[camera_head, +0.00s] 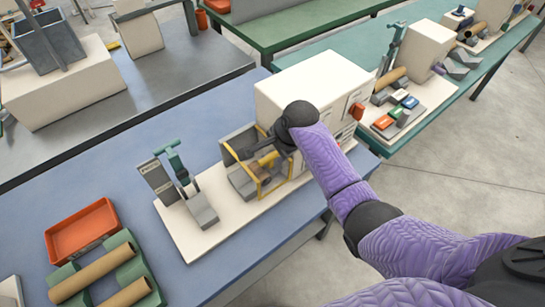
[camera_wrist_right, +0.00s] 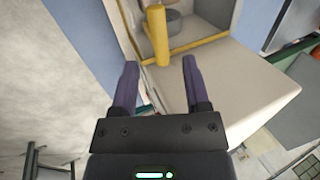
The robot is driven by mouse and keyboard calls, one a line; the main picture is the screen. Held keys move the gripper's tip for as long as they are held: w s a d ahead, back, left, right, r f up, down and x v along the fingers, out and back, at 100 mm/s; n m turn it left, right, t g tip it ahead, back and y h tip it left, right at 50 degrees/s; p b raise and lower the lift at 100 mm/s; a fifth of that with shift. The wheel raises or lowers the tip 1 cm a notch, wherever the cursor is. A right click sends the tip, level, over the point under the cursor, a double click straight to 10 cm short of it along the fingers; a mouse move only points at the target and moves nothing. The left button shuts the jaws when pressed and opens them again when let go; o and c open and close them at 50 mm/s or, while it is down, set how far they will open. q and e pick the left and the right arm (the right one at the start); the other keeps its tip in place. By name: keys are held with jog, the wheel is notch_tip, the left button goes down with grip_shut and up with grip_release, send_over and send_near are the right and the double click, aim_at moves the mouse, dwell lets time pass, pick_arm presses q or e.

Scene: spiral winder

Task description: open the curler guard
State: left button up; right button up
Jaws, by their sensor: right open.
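The curler guard is a yellow-edged frame (camera_head: 259,185) at the front of the cream spiral winder (camera_head: 312,88) on the blue bench. In the right wrist view a yellow post and bar of the guard (camera_wrist_right: 157,38) show just beyond my fingertips. My right gripper (camera_wrist_right: 160,66) is open, with nothing between its two purple-grey fingers. In the head view it reaches over the winder from the right, and my dark wrist hides part of the guard and machine. I cannot tell whether a finger touches the guard. My left gripper is in neither view.
A grey and green stand (camera_head: 185,185) is on the same cream base, left of the guard. An orange tray (camera_head: 82,229) and cardboard tubes (camera_head: 92,272) on green cradles lie at the left. Another winder (camera_head: 416,50) stands on the green bench behind.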

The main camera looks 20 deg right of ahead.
aim_at(271, 155)
jog(key=b+x, duration=0.1)
jog(key=x, duration=0.3)
grip_shut()
dwell(0.4)
dwell(1.0)
